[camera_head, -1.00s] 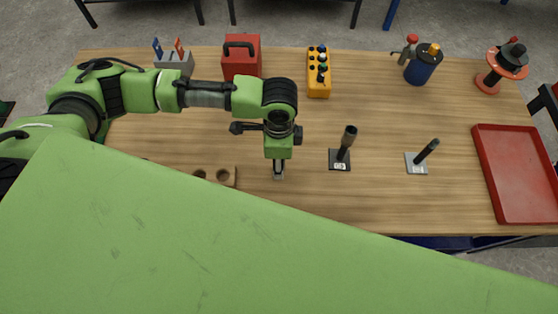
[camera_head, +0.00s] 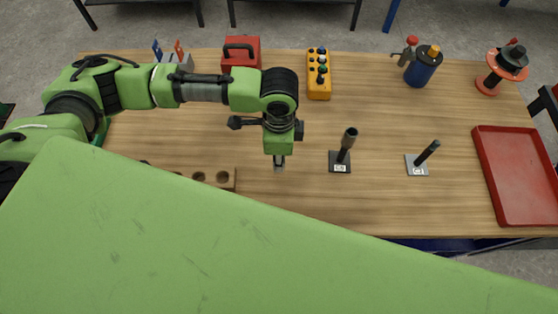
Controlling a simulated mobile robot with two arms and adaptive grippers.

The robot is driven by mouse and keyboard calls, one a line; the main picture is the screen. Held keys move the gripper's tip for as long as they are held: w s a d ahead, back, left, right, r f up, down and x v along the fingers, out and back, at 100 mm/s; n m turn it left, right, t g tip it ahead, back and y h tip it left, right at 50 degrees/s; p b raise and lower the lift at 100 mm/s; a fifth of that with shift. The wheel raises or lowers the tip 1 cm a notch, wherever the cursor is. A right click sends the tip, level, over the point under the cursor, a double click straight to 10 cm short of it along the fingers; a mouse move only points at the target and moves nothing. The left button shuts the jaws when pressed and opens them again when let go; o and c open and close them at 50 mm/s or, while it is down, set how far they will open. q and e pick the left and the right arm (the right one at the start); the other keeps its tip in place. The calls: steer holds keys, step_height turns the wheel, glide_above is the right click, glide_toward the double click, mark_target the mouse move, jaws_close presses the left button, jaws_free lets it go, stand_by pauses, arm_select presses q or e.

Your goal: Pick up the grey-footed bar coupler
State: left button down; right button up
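The grey-footed bar coupler (camera_head: 426,154) stands on the table right of centre. It has a light grey square foot with a small label and a dark tube leaning to the upper right. A similar coupler with a black foot (camera_head: 346,146) stands to its left. My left gripper (camera_head: 279,166) points down over the middle of the table, left of both couplers and apart from them. Its fingertips look small and close together, and I cannot tell whether they are open. My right gripper is not in view.
A red tray (camera_head: 520,180) lies at the right. A wooden block with holes (camera_head: 224,178) is left of my gripper. A red box (camera_head: 240,53), an orange rack (camera_head: 318,77), a blue canister (camera_head: 422,67) and an orange spool (camera_head: 506,67) stand along the back.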

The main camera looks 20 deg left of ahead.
arm_select(q)
steer(key=s+d+r+b, duration=0.2)
steer(key=s+d+r, duration=0.6)
steer(key=s+r, duration=0.2)
steer(key=shift+s+r+b, duration=0.2)
steer(key=shift+s+b, duration=0.2)
steer(key=shift+s, duration=0.35)
